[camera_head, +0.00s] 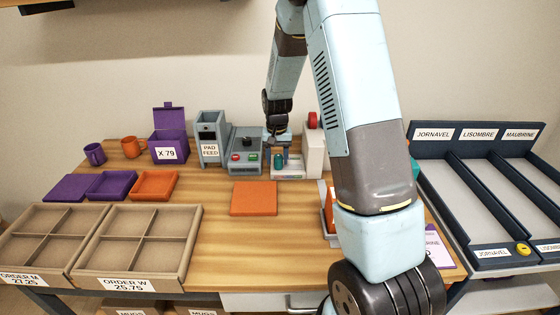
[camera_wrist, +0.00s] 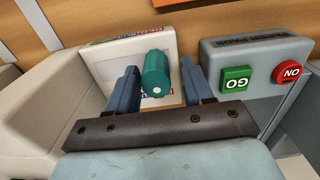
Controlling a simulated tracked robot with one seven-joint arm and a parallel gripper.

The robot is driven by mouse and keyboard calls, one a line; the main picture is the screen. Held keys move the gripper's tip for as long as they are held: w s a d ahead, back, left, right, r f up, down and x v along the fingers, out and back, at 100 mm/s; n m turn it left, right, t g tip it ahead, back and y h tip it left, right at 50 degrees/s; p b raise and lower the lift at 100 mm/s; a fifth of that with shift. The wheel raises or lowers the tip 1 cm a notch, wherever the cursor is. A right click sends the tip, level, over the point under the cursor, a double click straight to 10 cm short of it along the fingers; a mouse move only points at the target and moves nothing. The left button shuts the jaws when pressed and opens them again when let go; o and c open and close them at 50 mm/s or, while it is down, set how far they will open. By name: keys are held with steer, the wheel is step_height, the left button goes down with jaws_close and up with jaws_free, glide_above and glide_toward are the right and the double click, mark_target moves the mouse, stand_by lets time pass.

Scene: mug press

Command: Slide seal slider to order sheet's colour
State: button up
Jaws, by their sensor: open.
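The seal slider's teal knob (camera_wrist: 155,72) stands up from a pale housing (camera_wrist: 105,60) in the wrist view. It also shows in the head view as a small teal peg (camera_head: 278,160) on a light base (camera_head: 289,174). My gripper (camera_wrist: 160,88) is open, with one blue finger on each side of the knob; small gaps show on both sides. In the head view my gripper (camera_head: 279,146) is above the base. The slider's colour marks are mostly hidden. A sheet with a purple band (camera_head: 438,240), perhaps the order sheet, is partly covered by my arm.
In the head view this control box (camera_head: 245,152) is left of my gripper. An orange pad (camera_head: 254,198) lies in front on the table.

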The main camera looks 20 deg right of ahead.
mark_target(278, 157)
step_height(278, 157, up, 12)
steer(key=shift+r, duration=0.15)
stand_by(0.5)
steer(key=s+r+n+t, duration=0.2)
steer(key=s+r+t, duration=0.1)
steer(key=s+r, duration=1.2)
steer(key=s+r+n+t, duration=0.1)
steer(key=s+r+t, duration=0.1)
steer(key=s, duration=1.6)
steer(key=shift+d+r+t, duration=0.15)
steer(key=shift+d+t, duration=0.1)
steer(key=shift+t, duration=0.05)
stand_by(0.9)
